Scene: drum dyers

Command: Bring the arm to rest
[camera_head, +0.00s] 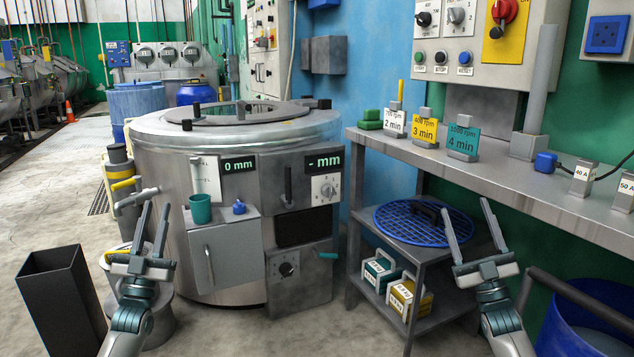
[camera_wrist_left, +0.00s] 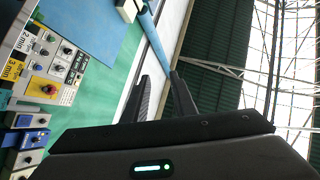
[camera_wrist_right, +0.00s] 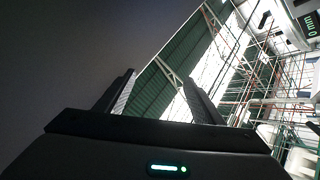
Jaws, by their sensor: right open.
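My left gripper (camera_head: 155,206) is raised at the lower left of the head view, in front of the steel drum machine (camera_head: 200,255). Its two fingers point up with a gap between them and nothing in it. In the left wrist view the same fingers (camera_wrist_left: 162,88) stand apart and empty. My right gripper (camera_head: 467,206) is raised at the lower right, in front of the side shelf. Its fingers point up, spread wider, and hold nothing. In the right wrist view its fingers (camera_wrist_right: 158,82) are apart with only background between them.
A steel counter (camera_head: 490,180) with speed cards runs along the right wall. A low shelf (camera_head: 465,245) holds a blue grid disc (camera_head: 395,224) and weights. A dark open bin (camera_head: 62,300) stands at left, a blue tub (camera_head: 590,325) at lower right.

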